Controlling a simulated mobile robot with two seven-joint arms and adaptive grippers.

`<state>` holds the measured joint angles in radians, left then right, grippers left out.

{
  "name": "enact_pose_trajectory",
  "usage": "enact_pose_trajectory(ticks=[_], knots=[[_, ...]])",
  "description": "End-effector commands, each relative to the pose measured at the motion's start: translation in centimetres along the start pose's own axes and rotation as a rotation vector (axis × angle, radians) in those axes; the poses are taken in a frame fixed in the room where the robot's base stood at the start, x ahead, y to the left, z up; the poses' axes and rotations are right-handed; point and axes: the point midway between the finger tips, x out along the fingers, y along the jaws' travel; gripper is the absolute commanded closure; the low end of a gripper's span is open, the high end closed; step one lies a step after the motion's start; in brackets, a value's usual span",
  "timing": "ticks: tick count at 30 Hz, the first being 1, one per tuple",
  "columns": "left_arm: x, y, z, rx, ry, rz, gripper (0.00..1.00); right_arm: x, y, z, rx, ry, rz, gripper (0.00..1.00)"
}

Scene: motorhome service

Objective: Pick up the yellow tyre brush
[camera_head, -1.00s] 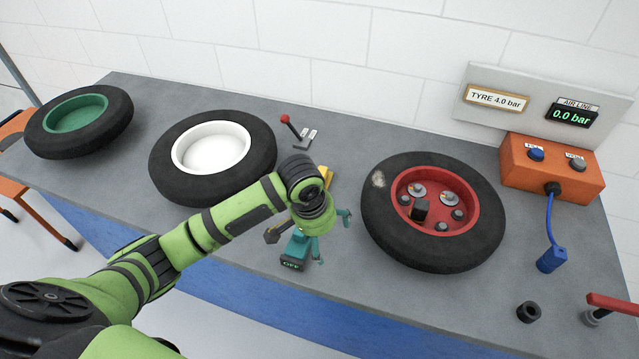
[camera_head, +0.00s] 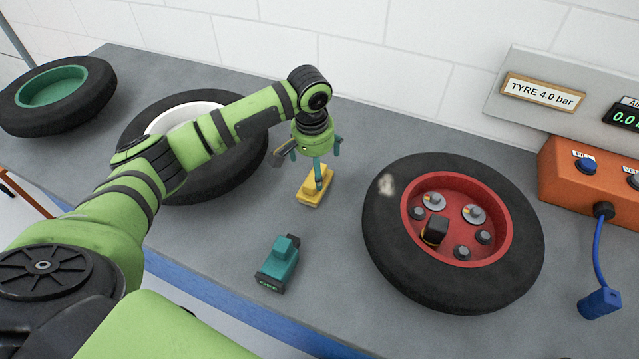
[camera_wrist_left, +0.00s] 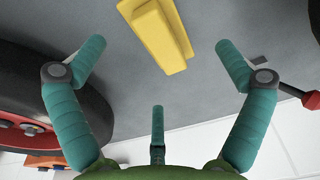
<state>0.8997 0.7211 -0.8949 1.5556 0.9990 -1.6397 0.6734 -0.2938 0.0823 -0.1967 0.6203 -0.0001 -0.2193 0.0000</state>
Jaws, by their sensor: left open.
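The yellow tyre brush (camera_head: 314,187) lies on the grey bench between the white-rimmed wheel and the red-rimmed wheel. It also shows in the left wrist view (camera_wrist_left: 158,36), at the top middle, between the spread fingers. My left gripper (camera_head: 318,172) is directly above the brush, pointing down, with its teal fingers apart. In the left wrist view the gripper (camera_wrist_left: 160,75) is open and nothing is held in it. One finger covers part of the brush in the head view. My right gripper is in neither view.
The red-rimmed wheel (camera_head: 385,235) is right of the brush; the white-rimmed wheel (camera_head: 205,190) is behind my arm. An orange box (camera_head: 565,185) with a blue hose stands at the right. A red-tipped lever (camera_wrist_left: 310,100) shows in the wrist view.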

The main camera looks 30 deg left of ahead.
Motion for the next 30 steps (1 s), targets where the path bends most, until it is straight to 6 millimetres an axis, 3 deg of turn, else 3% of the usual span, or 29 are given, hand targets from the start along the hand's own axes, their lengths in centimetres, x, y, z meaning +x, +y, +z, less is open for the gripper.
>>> enact_pose_trajectory(ticks=[1, 5, 13, 22, 23, 24, 27, 30], knots=[[0.5, 0.0, 0.1, 0.000, -0.004, -0.001, 0.00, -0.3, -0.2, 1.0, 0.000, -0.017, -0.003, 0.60], [1.7, 0.3, 0.1, 0.001, -0.003, -0.001, 0.00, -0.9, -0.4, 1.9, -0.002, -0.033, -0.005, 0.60], [5.6, 0.7, 0.2, 0.002, -0.001, -0.001, 0.00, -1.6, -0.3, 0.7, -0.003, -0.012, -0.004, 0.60], [6.2, 0.7, 0.2, 0.002, 0.001, -0.001, 0.00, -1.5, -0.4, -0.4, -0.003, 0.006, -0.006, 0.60], [6.2, 0.7, 0.2, 0.002, 0.001, -0.001, 0.08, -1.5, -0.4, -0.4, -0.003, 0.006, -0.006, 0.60], [6.2, 0.7, 0.2, 0.002, 0.001, -0.001, 0.24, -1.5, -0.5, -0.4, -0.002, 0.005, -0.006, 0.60], [6.2, 0.7, 0.2, 0.002, 0.001, -0.001, 0.58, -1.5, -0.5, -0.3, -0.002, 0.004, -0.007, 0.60], [6.2, 0.7, 0.2, 0.002, 0.000, -0.001, 0.59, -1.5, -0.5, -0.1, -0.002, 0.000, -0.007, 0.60]])
